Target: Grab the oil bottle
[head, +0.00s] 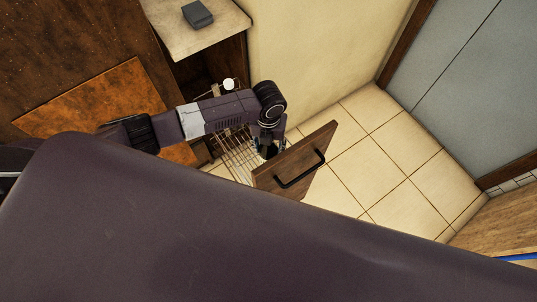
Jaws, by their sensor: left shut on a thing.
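My left arm reaches in from the left over a pulled-out wire rack (237,156) behind a wooden front panel (296,163). My left gripper (267,149) points down into the rack, close behind the panel. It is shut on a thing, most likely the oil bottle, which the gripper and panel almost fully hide. Its shape and label cannot be made out. My right gripper is not in view.
The front panel has a black handle (299,169). A small white-topped item (229,84) stands at the rack's cabinet end. A grey box (197,14) lies on the pale counter (222,25). Tiled floor (375,165) right of the panel is clear.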

